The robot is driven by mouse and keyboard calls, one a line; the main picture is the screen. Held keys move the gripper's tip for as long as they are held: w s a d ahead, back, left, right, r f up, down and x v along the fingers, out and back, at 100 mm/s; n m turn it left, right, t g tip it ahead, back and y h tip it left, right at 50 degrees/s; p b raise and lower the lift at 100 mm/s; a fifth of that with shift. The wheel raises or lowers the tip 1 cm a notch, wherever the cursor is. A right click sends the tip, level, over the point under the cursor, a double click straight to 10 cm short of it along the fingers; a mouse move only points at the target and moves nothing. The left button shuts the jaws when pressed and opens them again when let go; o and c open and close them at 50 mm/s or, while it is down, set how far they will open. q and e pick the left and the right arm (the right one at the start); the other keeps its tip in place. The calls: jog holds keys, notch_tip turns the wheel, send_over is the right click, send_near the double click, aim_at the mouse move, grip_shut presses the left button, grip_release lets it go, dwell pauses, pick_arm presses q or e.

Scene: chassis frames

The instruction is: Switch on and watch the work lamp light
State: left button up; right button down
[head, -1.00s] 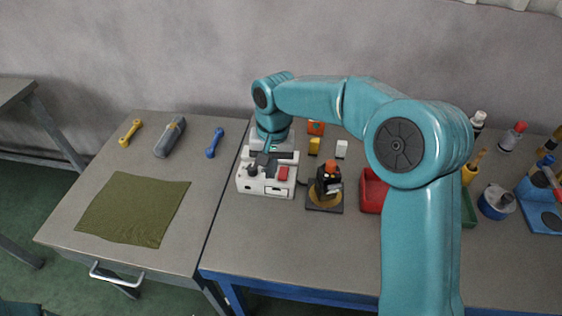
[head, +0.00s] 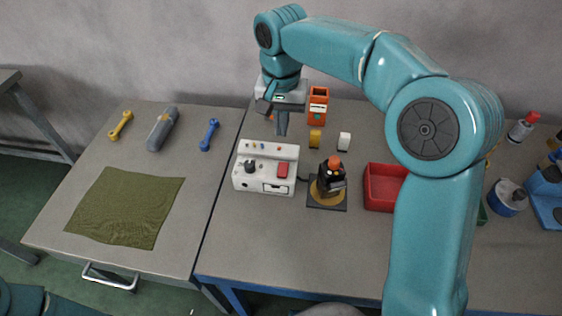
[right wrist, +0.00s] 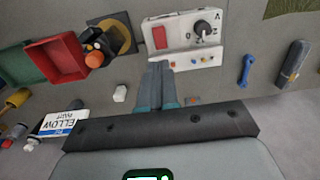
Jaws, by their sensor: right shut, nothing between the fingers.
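A white control box (head: 265,167) stands near the table's left edge, with a red switch (head: 283,170), a black knob (head: 250,166) and several small coloured dots. Just right of it a black device with an orange dome (head: 331,177) stands on a dark base with a yellow disc. I cannot tell whether this is the lamp or whether it glows. My right gripper (head: 279,132) is shut and empty, raised above and behind the box. In the right wrist view its fingers (right wrist: 160,72) point toward the box (right wrist: 185,43), apart from the red switch (right wrist: 160,37). My left gripper is not in view.
A red bin (head: 381,190) stands right of the dome device. Yellow (head: 315,139) and white (head: 344,141) blocks and an orange holder (head: 318,104) stand behind. Spanners, a grey tool (head: 163,128) and a green cloth (head: 125,206) lie on the left table. The front table area is clear.

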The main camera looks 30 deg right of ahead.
aim_at(281, 173)
notch_tip(281, 173, down, 14)
jog(key=shift+f+p, duration=0.1)
jog(key=shift+p, duration=0.35)
